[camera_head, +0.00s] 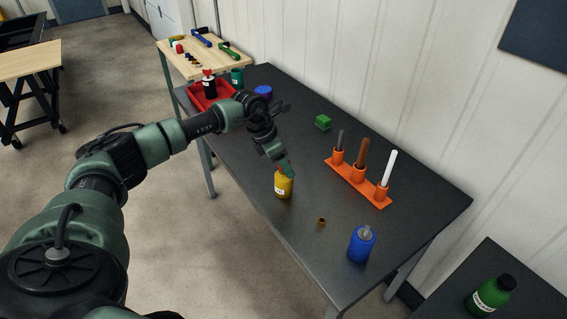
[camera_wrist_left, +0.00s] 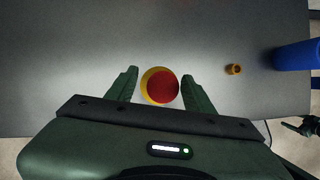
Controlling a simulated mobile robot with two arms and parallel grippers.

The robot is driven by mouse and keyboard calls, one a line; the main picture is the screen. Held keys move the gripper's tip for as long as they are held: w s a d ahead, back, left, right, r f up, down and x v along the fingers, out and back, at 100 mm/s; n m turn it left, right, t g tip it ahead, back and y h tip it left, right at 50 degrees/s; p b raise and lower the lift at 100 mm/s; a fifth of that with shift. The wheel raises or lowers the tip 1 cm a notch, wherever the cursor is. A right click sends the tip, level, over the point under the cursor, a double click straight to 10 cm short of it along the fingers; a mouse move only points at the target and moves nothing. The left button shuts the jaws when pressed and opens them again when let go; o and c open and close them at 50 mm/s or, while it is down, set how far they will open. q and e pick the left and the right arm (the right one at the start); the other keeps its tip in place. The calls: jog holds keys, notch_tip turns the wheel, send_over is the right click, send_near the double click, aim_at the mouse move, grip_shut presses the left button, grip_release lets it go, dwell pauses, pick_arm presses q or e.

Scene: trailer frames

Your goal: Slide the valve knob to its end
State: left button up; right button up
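I cannot pick out a valve knob in either view. My left gripper (camera_head: 284,168) is over a yellow bottle (camera_head: 283,187) near the table's front edge. In the left wrist view, the open fingers of the left gripper (camera_wrist_left: 160,90) stand on either side of the bottle's round red cap (camera_wrist_left: 163,87), with a gap on each side. The yellow bottle's rim (camera_wrist_left: 146,86) shows around the cap. In the head view the gripper partly hides the cap.
The dark table (camera_head: 245,180) holds a blue bottle (camera_head: 361,246), a small brown ring (camera_head: 321,222), an orange holder (camera_head: 345,174) with three upright rods, a green block (camera_head: 323,122) and a red tray (camera_head: 222,91). A green bottle (camera_head: 490,295) stands at lower right.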

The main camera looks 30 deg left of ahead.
pick_arm(q)
jog(key=shift+s+f, duration=0.3)
jog(key=shift+f, duration=0.05)
